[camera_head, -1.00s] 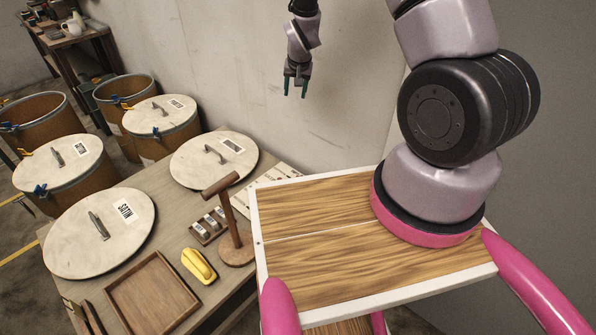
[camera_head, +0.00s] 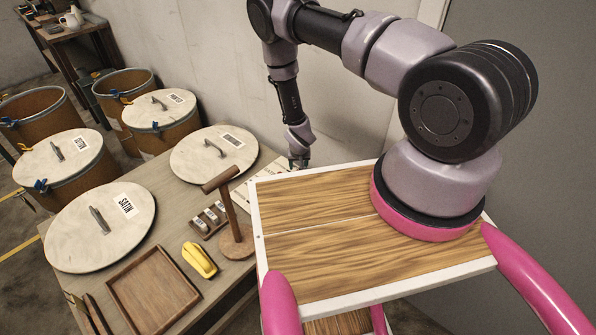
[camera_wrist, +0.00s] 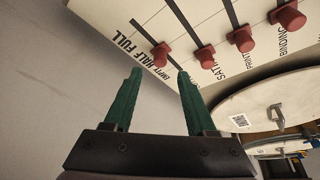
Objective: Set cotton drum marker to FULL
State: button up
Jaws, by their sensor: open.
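The white marker board (camera_wrist: 190,22) fills the top of the wrist view, with slots and several red knobs. Its edge reads EMPTY, HALF, FULL. In the head view my gripper (camera_head: 299,163) is low by the wall, above the board (camera_head: 262,184), which is partly hidden.
My wood-topped base covers the right side. The table holds round lids, including a SATIN lid (camera_head: 75,230), a wooden stand (camera_head: 235,240), a yellow tool (camera_head: 199,260) and a tray (camera_head: 150,292). Drums (camera_head: 160,125) stand at left.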

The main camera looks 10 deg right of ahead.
jog(key=x, duration=0.5)
jog(key=shift+f, duration=0.15)
grip_shut()
dwell(1.3)
